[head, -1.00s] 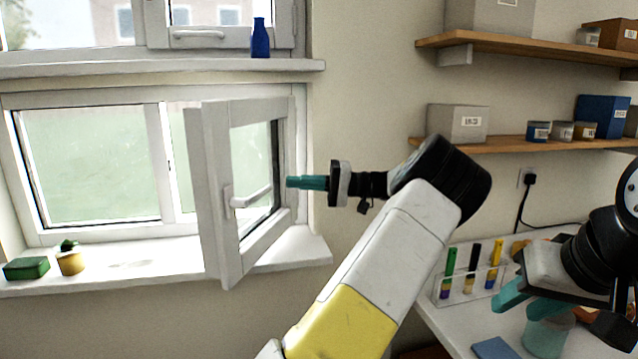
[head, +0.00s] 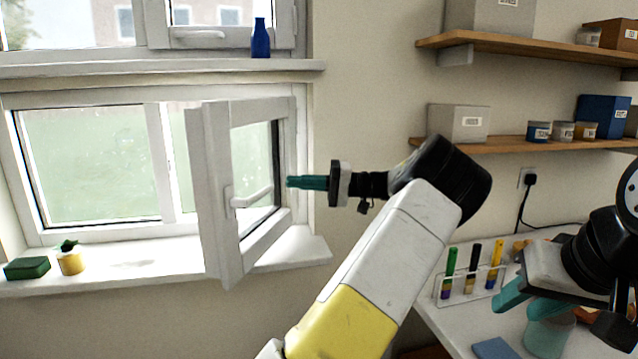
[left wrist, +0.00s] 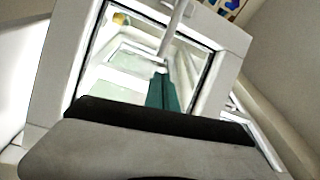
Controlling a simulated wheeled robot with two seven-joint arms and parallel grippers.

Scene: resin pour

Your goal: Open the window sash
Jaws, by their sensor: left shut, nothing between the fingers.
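The window sash (head: 216,205) is a white framed pane in the lower window. It stands swung out into the room, at an angle to the window frame. Its white handle (head: 252,198) is on the sash face and lies roughly level. My left gripper (head: 290,182) has teal fingers, shut and empty, pointing left beside the sash, right of the handle. In the left wrist view the shut fingers (left wrist: 161,92) appear in front of the sash frame (left wrist: 62,75); contact cannot be told. My right gripper (head: 522,300) is at the right, its teal fingers apart above the bench.
The sill (head: 130,262) holds a green box (head: 27,268) and a small potted plant (head: 70,262). A blue bottle (head: 260,38) stands on the upper ledge. A test-tube rack (head: 470,283) and a beaker (head: 548,332) stand on the bench at right. Shelves line the wall above.

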